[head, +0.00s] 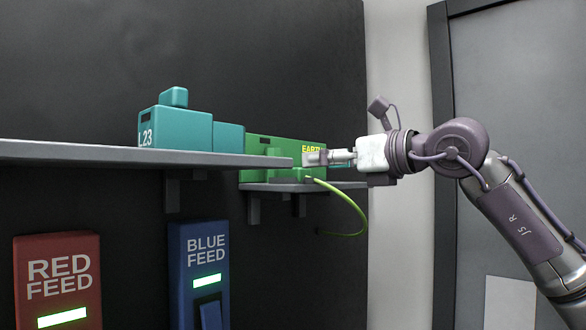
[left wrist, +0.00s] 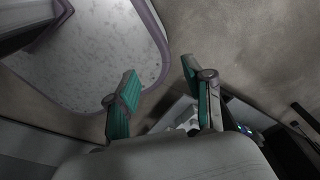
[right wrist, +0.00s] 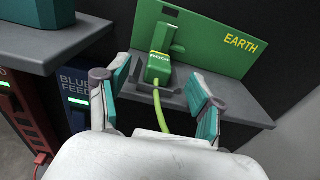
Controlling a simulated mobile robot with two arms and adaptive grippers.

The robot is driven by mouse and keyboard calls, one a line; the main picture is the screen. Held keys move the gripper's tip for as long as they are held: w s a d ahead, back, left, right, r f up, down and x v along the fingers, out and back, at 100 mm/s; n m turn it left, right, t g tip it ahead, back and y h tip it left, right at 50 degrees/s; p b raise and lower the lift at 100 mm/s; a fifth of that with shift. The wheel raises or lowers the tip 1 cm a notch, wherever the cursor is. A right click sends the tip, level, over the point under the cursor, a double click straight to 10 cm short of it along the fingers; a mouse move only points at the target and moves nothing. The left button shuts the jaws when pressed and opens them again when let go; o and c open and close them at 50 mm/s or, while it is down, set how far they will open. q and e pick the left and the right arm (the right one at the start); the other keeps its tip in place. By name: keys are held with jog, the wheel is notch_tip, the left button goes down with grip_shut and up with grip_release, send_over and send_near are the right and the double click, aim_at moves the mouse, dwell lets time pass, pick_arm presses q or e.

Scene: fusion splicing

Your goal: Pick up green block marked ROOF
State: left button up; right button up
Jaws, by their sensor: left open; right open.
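The green block marked ROOF (right wrist: 158,70) stands on a grey shelf in front of the green EARTH panel (right wrist: 215,42) in the right wrist view. A yellow-green cable (right wrist: 160,110) comes from its near end. My right gripper (right wrist: 157,80) is open, its fingers on either side of the block's line and apart from it. In the head view the right gripper (head: 312,158) is at the shelf, in front of the EARTH panel (head: 258,143), and partly hides that area. My left gripper (left wrist: 158,70) is open and empty over the floor, far from the block.
A nearer grey shelf (head: 90,153) carries teal blocks marked L23 (head: 175,129). Below are the RED FEED (head: 58,280) and BLUE FEED (head: 200,260) boxes. The cable (head: 350,215) hangs off the far shelf (head: 262,187). A door stands at right.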

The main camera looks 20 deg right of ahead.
aim_at(302, 168)
jog(key=p+x, duration=0.2)
jog(key=x, duration=0.1)
jog(key=p+x, duration=0.1)
jog(key=x, duration=0.1)
jog(key=shift+w+d+f, duration=0.1)
jog(key=shift+w+f, duration=0.2)
jog(key=shift+w+a+f, duration=0.15)
jog(key=shift+w+a, duration=0.05)
jog(key=shift+w, duration=0.05)
jog(key=shift+a, duration=0.1)
jog(key=shift+s, duration=0.15)
jog(key=c, duration=1.2)
pick_arm(q)
jog(key=r, duration=0.1)
jog(key=w+a+r, duration=0.1)
jog(key=r, duration=0.1)
jog(key=shift+w+a+r, duration=0.15)
jog(key=shift+a+r, duration=0.15)
jog(key=shift+a, duration=0.05)
pick_arm(e)
grip_shut()
